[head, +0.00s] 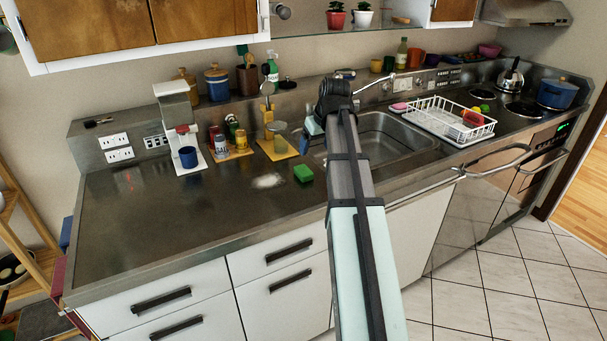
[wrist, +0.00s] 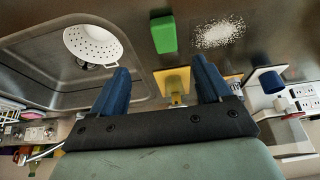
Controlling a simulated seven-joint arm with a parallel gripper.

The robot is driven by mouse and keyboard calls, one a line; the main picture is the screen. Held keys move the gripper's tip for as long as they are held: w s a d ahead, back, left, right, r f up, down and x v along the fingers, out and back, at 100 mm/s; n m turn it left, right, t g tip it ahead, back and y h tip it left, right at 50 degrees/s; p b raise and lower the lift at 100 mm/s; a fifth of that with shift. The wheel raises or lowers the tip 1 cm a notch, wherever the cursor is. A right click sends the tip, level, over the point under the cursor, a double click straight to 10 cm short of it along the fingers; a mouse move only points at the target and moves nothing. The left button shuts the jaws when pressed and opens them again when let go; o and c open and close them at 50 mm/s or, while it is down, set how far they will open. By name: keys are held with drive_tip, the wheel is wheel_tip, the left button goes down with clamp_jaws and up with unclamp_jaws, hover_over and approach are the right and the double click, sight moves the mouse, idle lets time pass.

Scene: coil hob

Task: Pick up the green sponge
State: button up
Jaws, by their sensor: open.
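The green sponge (head: 303,173) lies flat on the steel counter, left of the sink and next to a patch of white grains (head: 268,181). In the wrist view the sponge (wrist: 163,34) shows at the top centre, beyond the fingertips. My gripper (head: 311,132) is mostly hidden behind my own arm in the head view, near the sink's left edge. In the wrist view its two blue fingers (wrist: 161,68) are wide apart with nothing between them touching either one. The sponge is apart from the fingers.
The sink (head: 385,138) holds a white colander (wrist: 92,44). A yellow board (head: 279,149), bottles and a blue mug (head: 188,157) stand behind and left of the sponge. A white dish rack (head: 440,118) is right of the sink. The front left counter is clear.

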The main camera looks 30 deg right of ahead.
hover_over(305, 171)
drive_tip(key=s, duration=0.3)
wheel_tip(305, 171, down, 7)
drive_tip(key=shift+w+f, duration=0.15)
drive_tip(key=shift+f, duration=0.05)
drive_tip(key=shift+w+x, duration=0.15)
drive_tip(key=shift+x, duration=1.25)
drive_tip(key=shift+w+x, duration=0.1)
drive_tip(key=shift+x, duration=1.3)
drive_tip(key=shift+r, duration=0.15)
drive_tip(key=shift+c, duration=0.3)
drive_tip(key=c, duration=1.1)
drive_tip(key=shift+o, duration=0.2)
wheel_tip(305, 171, up, 10)
